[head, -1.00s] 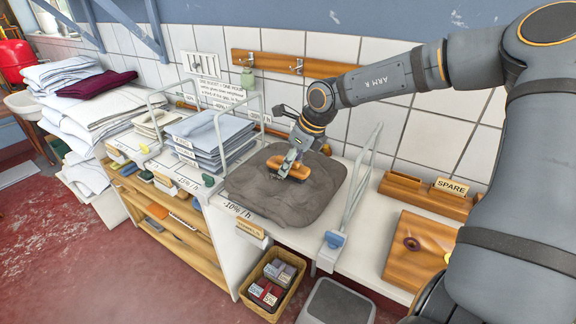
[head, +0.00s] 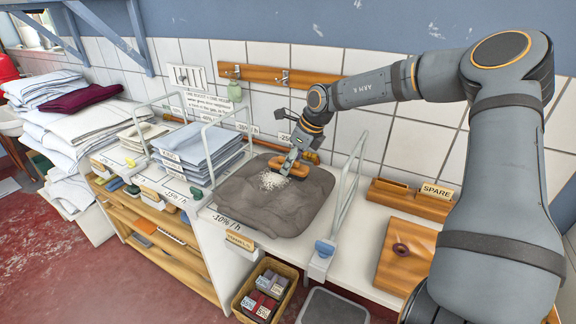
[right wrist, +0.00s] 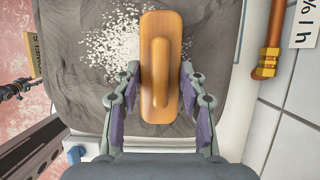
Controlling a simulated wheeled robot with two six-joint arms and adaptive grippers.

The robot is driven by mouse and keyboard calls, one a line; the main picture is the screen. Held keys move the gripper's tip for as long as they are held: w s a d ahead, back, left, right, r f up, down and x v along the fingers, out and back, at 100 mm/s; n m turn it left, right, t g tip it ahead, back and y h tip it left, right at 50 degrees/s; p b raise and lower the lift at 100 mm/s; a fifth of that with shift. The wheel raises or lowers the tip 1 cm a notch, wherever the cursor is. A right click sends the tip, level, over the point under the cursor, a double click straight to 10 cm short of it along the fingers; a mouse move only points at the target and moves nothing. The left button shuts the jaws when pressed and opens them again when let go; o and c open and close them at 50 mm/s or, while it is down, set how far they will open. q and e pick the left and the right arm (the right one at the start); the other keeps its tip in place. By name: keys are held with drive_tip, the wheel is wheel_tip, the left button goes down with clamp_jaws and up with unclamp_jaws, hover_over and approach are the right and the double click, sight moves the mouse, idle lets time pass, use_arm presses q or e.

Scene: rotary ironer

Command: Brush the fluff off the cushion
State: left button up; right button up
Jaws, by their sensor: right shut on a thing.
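The cushion (head: 262,209) is a grey-brown rumpled pad on the white counter, between two metal frames. A patch of white fluff (head: 270,181) lies on its top; it also shows in the right wrist view (right wrist: 112,42). My right gripper (head: 292,166) is shut on a wooden brush (right wrist: 161,95) at the cushion's back part. In the right wrist view the brush lies between the two fingers, with the fluff beside it on the left. Whether the bristles touch the cushion is hidden. My left gripper is not in view.
Folded blue cloths (head: 198,150) stand left of the cushion. A blue-based metal frame (head: 325,247) stands at its right. A wooden board (head: 405,252) and a spare rack (head: 410,199) lie farther right. A basket with boxes (head: 264,290) is below the counter.

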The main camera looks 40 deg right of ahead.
drive_tip(key=shift+w+d, duration=0.3)
drive_tip(key=shift+d, duration=0.55)
drive_tip(key=shift+w+d, duration=0.3)
drive_tip(key=shift+d, duration=0.5)
drive_tip(key=shift+w+f+b, duration=0.15)
drive_tip(key=shift+w+b, duration=0.1)
drive_tip(key=shift+b, duration=0.1)
drive_tip(key=shift+w+a, duration=0.25)
drive_tip(key=shift+w, duration=0.15)
drive_tip(key=shift+s+a+b, duration=0.3)
drive_tip(key=shift+a+b, duration=0.3)
drive_tip(key=shift+a, duration=0.35)
drive_tip(key=shift+s+a, duration=0.3)
drive_tip(key=shift+a, duration=0.45)
drive_tip(key=shift+s+a+b, duration=0.35)
drive_tip(key=shift+a+b, duration=0.45)
drive_tip(key=shift+a, duration=0.1)
drive_tip(key=shift+s+a+r, duration=0.2)
drive_tip(key=shift+a, duration=0.45)
drive_tip(key=shift+a, duration=0.1)
